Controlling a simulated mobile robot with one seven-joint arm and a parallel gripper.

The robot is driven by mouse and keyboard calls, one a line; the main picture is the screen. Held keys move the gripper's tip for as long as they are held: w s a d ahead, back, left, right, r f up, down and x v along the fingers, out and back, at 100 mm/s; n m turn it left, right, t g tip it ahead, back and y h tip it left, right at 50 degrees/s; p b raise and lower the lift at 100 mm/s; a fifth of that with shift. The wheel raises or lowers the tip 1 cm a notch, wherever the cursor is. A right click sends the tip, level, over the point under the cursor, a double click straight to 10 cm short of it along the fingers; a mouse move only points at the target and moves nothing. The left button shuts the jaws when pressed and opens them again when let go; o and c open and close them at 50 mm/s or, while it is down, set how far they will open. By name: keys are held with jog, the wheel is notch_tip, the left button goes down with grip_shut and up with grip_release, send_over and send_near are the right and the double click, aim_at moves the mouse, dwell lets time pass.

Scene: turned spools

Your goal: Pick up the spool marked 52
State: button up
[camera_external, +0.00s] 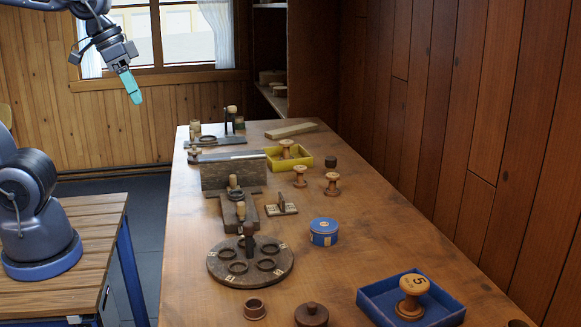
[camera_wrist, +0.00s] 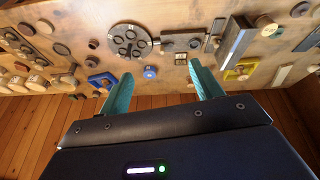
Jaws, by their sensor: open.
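A pale wooden spool (camera_external: 411,296) stands upright in a blue tray (camera_external: 376,308) at the front right of the bench. Its top shows a dark 5; I cannot tell whether another digit follows. Two more spools, one (camera_external: 300,176) and another (camera_external: 332,184), stand on the bench, and one (camera_external: 287,148) is in a yellow tray (camera_external: 304,161); their marks are too small to read. My gripper (camera_external: 133,90) is open and empty, high above the floor left of the bench, apart from every spool. Its teal fingers also show spread in the wrist view (camera_wrist: 161,70).
A round board with dark rings (camera_external: 238,276), a blue tin (camera_external: 323,232) and a grey-brown upright block (camera_external: 228,176) stand on the bench. A dark wood wall (camera_external: 465,120) borders its right side. Air around my gripper is free.

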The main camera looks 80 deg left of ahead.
jog(key=w+a+n+g, duration=0.1)
jog(key=w+a+n, duration=0.1)
jog(key=w, duration=0.5)
jog(key=w+a+n, duration=0.2)
jog(key=w+n, duration=0.1)
jog(key=w, duration=0.4)
jog(key=n+g, duration=0.3)
jog(key=n, duration=0.9)
send_over(300, 167)
jog(key=d, duration=0.1)
notch_tip(300, 167, down, 23)
jog(key=shift+s+d, duration=0.1)
jog(key=shift+d, duration=0.05)
notch_tip(300, 167, down, 6)
jog(key=shift+r, duration=0.1)
jog(key=f, duration=0.2)
jog(key=a+f, duration=0.1)
jog(key=f, duration=0.1)
jog(key=shift+a+f, duration=0.1)
jog(key=shift+f, duration=0.5)
